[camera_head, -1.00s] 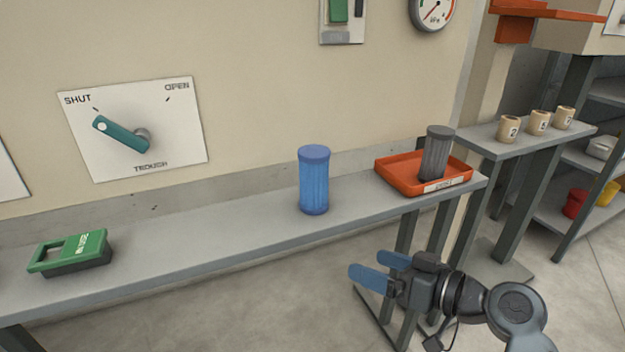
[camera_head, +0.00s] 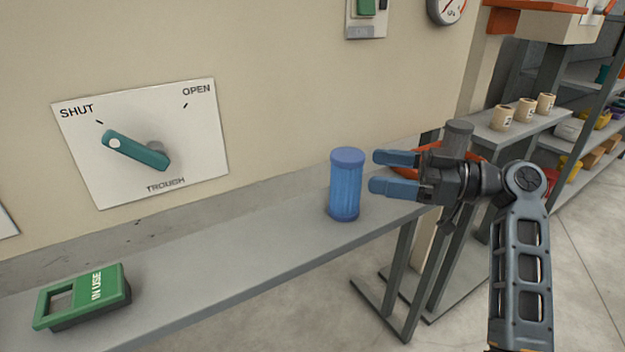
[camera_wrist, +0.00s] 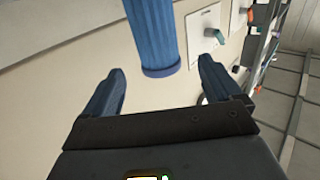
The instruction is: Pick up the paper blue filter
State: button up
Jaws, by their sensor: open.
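The blue filter (camera_head: 346,186) is a ribbed cylinder standing upright on the grey shelf (camera_head: 240,240). It also shows in the wrist view (camera_wrist: 154,35), ahead of and between the two blue fingers. My gripper (camera_head: 385,173) is open and empty, just right of the filter's upper half in the head view. Its fingers point left toward the filter, and a small gap seems to remain between the fingertips and it.
A dark grey cylinder (camera_head: 458,136) and an orange tray (camera_head: 430,142) are partly hidden behind my gripper. A teal lever (camera_head: 136,150) is on the wall plate. Numbered cups (camera_head: 502,117) stand at right.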

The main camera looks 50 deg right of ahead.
aim_at(331, 158)
jog(key=x, duration=0.2)
jog(key=p+x, duration=0.1)
jog(key=x, duration=0.2)
jog(key=p+x, duration=0.1)
jog(key=x, duration=0.2)
jog(key=shift+d+r, duration=0.1)
jog(key=shift+r, duration=0.25)
jog(key=shift+w+a, duration=0.25)
jog(key=shift+w, duration=0.15)
jog(key=c, duration=1.1)
jog(key=shift+c, duration=0.2)
jog(key=shift+r, duration=0.1)
